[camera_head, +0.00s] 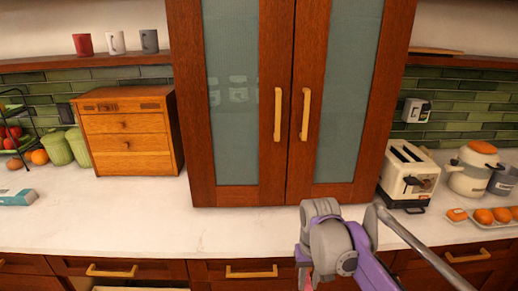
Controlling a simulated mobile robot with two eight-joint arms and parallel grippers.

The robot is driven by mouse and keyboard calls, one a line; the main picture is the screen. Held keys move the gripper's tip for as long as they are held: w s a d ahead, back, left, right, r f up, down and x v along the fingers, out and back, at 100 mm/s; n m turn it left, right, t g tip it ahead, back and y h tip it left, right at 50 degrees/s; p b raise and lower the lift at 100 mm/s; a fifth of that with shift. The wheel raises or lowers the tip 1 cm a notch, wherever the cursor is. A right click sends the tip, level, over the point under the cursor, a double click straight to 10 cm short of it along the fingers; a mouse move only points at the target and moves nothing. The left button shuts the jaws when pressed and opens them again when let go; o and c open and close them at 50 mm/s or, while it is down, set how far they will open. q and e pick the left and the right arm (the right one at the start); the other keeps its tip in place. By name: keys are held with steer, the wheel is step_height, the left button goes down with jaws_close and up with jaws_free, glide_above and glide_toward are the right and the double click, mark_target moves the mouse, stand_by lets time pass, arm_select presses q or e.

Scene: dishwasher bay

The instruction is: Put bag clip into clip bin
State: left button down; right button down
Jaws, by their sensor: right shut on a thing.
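My right gripper (307,279) is at the bottom edge of the head view, in front of the counter's front edge and the drawer fronts. Its grey and purple wrist hides part of the counter edge. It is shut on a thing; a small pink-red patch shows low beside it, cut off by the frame. I cannot tell for sure that this is the bag clip. I cannot make out a clip bin in this view. My left gripper is out of view.
A white counter (240,232) runs across, mostly clear in the middle. A tall cabinet (277,100) stands on it.

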steer(key=w+d+f+p, duration=0.1)
steer(key=d+f, duration=0.1)
steer(key=f, duration=0.6)
steer(key=d+f+p, duration=0.1)
steer(key=d+f, duration=0.2)
steer(key=f, duration=0.5)
steer(key=shift+w+d+p, duration=0.15)
steer(key=shift+w+p, duration=0.2)
steer(key=shift+p, duration=0.05)
